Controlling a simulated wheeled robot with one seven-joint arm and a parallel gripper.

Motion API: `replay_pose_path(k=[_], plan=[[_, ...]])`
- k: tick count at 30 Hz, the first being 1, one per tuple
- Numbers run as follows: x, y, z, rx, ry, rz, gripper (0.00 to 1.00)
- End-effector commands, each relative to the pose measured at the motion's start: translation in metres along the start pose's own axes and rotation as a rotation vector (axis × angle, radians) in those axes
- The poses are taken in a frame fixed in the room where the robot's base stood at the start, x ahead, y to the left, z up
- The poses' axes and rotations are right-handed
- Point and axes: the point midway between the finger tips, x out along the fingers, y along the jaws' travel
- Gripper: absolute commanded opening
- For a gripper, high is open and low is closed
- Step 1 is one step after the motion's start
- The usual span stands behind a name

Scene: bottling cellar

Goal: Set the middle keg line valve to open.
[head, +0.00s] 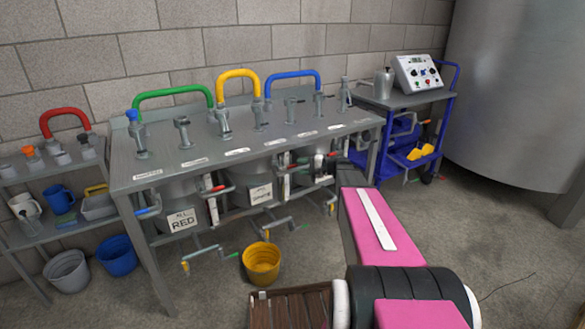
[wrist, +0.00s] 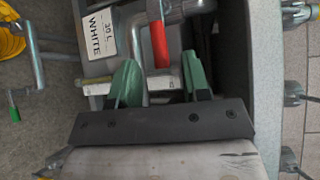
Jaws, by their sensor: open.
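The middle keg, with a white label (head: 260,193) reading WHITE, stands under the steel bench (head: 130,180). The same label (wrist: 97,35) shows at the upper left in the wrist view. In the head view my gripper is not clearly made out beyond my pink arm. The valve's open or closed position cannot be read.
A keg labelled RED (head: 183,220) stands left of the middle keg. Several pipes with coloured grips stick out below the bench. A yellow bucket (head: 262,263) stands on the floor in front. A blue cart (head: 400,140) is at the right.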

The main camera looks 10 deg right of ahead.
Motion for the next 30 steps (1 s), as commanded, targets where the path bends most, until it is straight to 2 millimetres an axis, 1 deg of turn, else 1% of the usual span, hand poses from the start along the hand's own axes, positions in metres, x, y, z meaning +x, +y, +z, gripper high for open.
replay_pose_path(k=[1, 3, 9, 13, 20, 21, 23, 24, 25, 30], plan=[[0.010, 0.000, -0.001, 0.000, -0.001, 0.000, 0.43], [0.021, 0.000, 0.000, 0.000, -0.002, 0.000, 0.43], [0.041, 0.000, 0.000, 0.000, -0.001, 0.000, 0.43], [0.045, 0.000, 0.000, 0.000, 0.000, 0.000, 0.43], [0.045, 0.000, 0.000, 0.000, 0.001, 0.001, 0.43], [0.045, 0.000, 0.000, 0.000, 0.000, 0.001, 0.40], [0.045, 0.000, 0.000, 0.000, 0.000, 0.001, 0.20], [0.045, 0.000, 0.000, 0.000, 0.000, 0.001, 0.07], [0.045, 0.000, 0.000, 0.000, 0.000, 0.001, 0.00], [0.045, 0.001, 0.000, 0.001, 0.000, 0.000, 0.00]])
